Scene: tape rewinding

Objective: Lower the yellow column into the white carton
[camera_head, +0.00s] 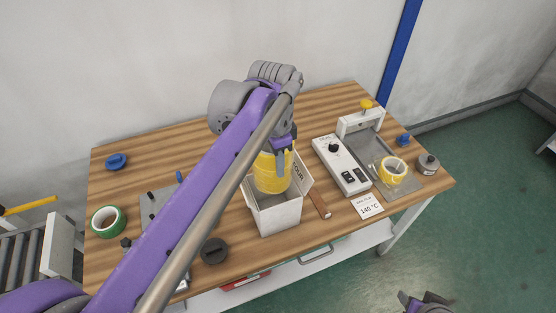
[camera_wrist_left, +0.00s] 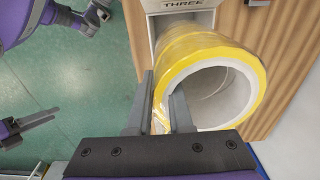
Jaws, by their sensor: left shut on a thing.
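The yellow column (camera_head: 272,172), a thick hollow roll of yellow tape, is at the mouth of the white carton (camera_head: 280,217), with its upper part above the rim. My left gripper (camera_head: 283,158) is shut on the column's wall from above; in the left wrist view its fingers (camera_wrist_left: 172,110) straddle the wall of the yellow column (camera_wrist_left: 205,45). The carton has open flaps and lettering; part of it shows in the left wrist view (camera_wrist_left: 182,5). The column's lower end is hidden inside the carton. My right gripper (camera_head: 425,303) is at the bottom edge, away from the table, its jaws unclear.
A sealing device (camera_head: 342,165) stands right of the carton, with a clamp (camera_head: 360,122) and a bagged yellow roll (camera_head: 393,168) beyond. A green roll (camera_head: 108,221), a dark disc (camera_head: 214,251) and a grey plate lie left.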

